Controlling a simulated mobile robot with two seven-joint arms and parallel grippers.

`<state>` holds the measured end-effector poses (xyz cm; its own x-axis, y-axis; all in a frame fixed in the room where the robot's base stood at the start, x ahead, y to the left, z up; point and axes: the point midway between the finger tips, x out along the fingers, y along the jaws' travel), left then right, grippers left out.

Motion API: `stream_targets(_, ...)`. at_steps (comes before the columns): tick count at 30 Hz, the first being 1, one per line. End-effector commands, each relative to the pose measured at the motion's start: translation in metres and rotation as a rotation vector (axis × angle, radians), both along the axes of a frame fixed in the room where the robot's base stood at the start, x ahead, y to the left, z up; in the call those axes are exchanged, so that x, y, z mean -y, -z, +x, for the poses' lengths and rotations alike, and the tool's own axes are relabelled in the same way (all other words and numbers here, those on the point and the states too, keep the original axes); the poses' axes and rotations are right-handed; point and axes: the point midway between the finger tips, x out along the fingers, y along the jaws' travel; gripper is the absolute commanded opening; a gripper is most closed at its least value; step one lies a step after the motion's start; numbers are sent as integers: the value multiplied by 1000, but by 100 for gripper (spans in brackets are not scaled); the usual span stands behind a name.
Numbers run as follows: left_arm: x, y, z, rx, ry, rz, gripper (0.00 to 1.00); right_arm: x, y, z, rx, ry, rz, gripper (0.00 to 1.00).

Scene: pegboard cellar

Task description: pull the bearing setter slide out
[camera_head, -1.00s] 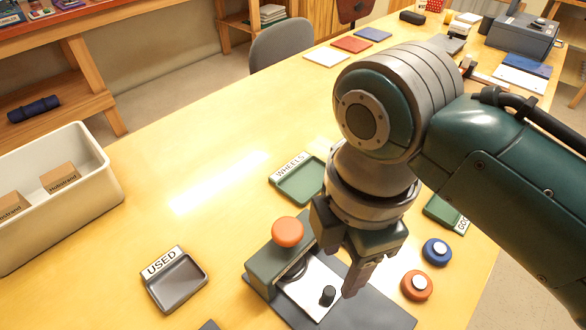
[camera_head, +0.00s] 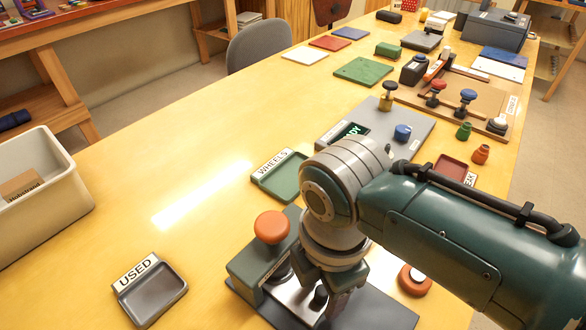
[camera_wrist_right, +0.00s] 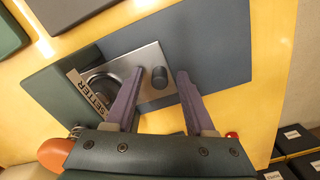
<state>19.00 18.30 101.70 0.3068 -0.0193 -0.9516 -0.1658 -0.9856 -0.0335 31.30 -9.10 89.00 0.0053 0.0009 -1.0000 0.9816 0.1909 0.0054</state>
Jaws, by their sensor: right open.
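The bearing setter has a dark green body (camera_head: 250,268) with an orange knob (camera_head: 272,227) on top, on a dark grey base plate (camera_head: 375,310). Its silver slide (camera_head: 284,292) carries an upright black knob (camera_head: 319,297). In the right wrist view the slide (camera_wrist_right: 150,57) lies flat beside the SETTER label (camera_wrist_right: 90,97), and a round recess shows partly. My right gripper (camera_head: 332,303) is open over the slide. In the right wrist view its fingers (camera_wrist_right: 160,72) are on either side of the black knob (camera_wrist_right: 159,78), with gaps showing. My left gripper is not in view.
A grey USED tray (camera_head: 152,294) is left of the setter and a green WHEELS tray (camera_head: 279,177) behind it. An orange wheel (camera_head: 414,280) lies to the right, partly behind my arm. A cream bin (camera_head: 45,205) stands far left. The table between is clear.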

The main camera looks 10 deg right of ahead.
Motion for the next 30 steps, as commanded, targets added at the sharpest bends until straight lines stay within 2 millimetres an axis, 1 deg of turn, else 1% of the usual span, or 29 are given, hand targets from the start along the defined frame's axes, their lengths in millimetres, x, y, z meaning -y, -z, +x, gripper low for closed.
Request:
stream_targets(3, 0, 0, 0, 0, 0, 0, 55, 0, -1, 0, 0, 0, 0, 54)
stream_targets(17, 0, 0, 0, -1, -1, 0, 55, 0, 0, 0, -1, 0, 0, 2)
stream_targets(18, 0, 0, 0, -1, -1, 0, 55, 0, 0, 0, -1, 0, 0, 0)
stream_targets(30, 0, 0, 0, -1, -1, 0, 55, 0, 0, 0, -1, 0, 0, 0)
